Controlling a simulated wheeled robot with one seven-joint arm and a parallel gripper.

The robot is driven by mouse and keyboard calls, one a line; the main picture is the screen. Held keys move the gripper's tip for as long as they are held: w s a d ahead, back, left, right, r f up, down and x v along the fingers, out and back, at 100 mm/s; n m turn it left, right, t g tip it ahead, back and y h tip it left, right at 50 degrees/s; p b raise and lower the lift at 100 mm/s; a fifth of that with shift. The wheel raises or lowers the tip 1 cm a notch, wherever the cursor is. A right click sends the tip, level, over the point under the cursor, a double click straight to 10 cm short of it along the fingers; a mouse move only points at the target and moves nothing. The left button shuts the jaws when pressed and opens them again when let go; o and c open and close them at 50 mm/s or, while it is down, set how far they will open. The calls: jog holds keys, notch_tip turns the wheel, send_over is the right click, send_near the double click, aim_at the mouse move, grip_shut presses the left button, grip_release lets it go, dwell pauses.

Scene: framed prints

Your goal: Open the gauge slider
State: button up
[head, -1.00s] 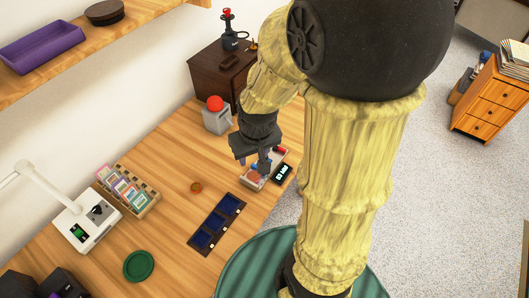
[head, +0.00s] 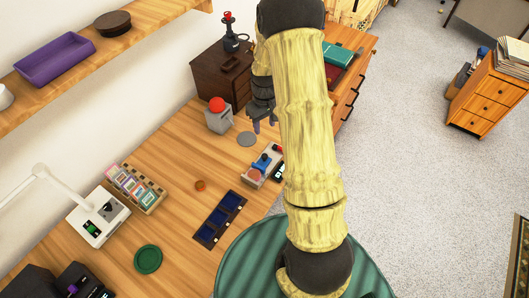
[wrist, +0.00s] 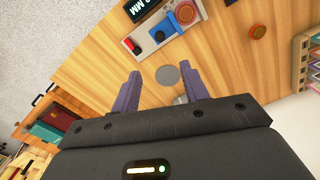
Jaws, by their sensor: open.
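The gauge (head: 250,181) is a light grey block on the wooden table with a blue slider (head: 262,162) on top. A reddish-brown disc (head: 254,174) sits on its near end. In the wrist view the gauge (wrist: 172,30) shows its blue slider (wrist: 158,35), the disc (wrist: 186,13), a red piece (wrist: 132,46) at one end and a black display (wrist: 138,7) alongside, partly cut off. My arm partly hides the gauge's right side in the head view. My gripper (head: 265,123) is open and empty, behind and apart from the gauge; its purple fingers (wrist: 160,88) are spread.
A flat grey disc (head: 246,139) lies between the gauge and a grey box with a red knob (head: 219,116). A dark blue panel (head: 219,219), a small orange-brown knob (head: 200,185) and a card rack (head: 136,188) are on the table. A brown cabinet (head: 218,76) stands behind.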

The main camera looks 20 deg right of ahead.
aim_at(265, 155)
jog(key=shift+f, duration=0.15)
notch_tip(265, 155, down, 17)
jog(key=p, duration=0.4)
dwell(0.4)
